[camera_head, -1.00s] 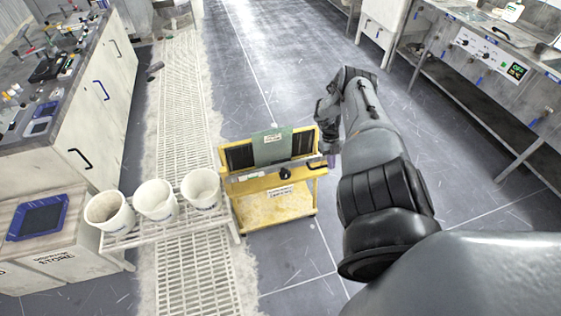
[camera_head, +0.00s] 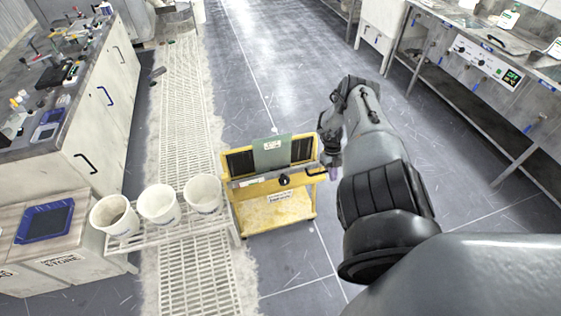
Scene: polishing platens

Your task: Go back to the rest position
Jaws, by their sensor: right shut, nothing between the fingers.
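My right arm comes in from the lower right and reaches up toward the middle of the view. My right gripper (camera_head: 333,168) is small and partly hidden by the wrist. It is shut and empty, just right of the upper right corner of a yellow cart (camera_head: 230,203), near the cart's handle. I cannot tell whether it touches the cart. A green-grey plate (camera_head: 271,154) stands upright in the cart between dark slotted panels. My left gripper is not in view.
Three white buckets (camera_head: 158,204) stand on a white slatted rack (camera_head: 150,239) left of the cart. A cluttered bench (camera_head: 100,141) lies at the left. A steel workbench (camera_head: 473,108) with control panels runs along the right. The grey floor (camera_head: 270,80) beyond the cart is clear.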

